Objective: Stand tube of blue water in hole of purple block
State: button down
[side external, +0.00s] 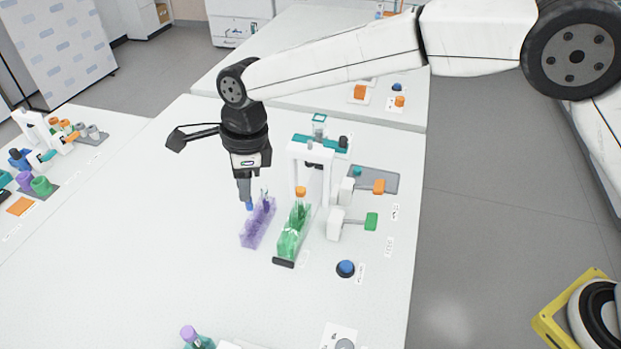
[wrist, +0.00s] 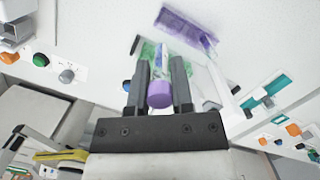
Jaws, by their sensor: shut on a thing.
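My gripper (side external: 245,192) is shut on a tube. In the wrist view, the tube's purple cap (wrist: 159,96) sits between the two fingers (wrist: 162,86), with the clear tube body beyond it. In the side view, the blue water (side external: 250,205) shows just below the fingertips, and the tube points down. The translucent purple block (side external: 257,228) lies on the table just below and right of the tube tip. It also shows in the wrist view (wrist: 187,28). I cannot tell whether the tip touches the block or is over a hole.
A translucent green block (side external: 292,238) with an orange-capped tube (side external: 300,192) stands right of the purple block. A white frame (side external: 310,160) stands behind it. A blue button (side external: 345,268) is at front right. The table left of the purple block is clear.

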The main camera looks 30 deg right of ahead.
jog(key=shift+w+a+f, duration=0.3)
jog(key=shift+w+a, duration=0.05)
jog(key=shift+w, duration=0.15)
jog(key=shift+f, duration=0.25)
jog(key=shift+f, duration=2.15)
jog(key=shift+f, duration=1.65)
dwell(0.9)
jog(key=shift+c, duration=2.1)
grip_release()
notch_tip(320, 180, up, 8)
jog(key=d, duration=0.1)
jog(key=shift+s+f, duration=0.15)
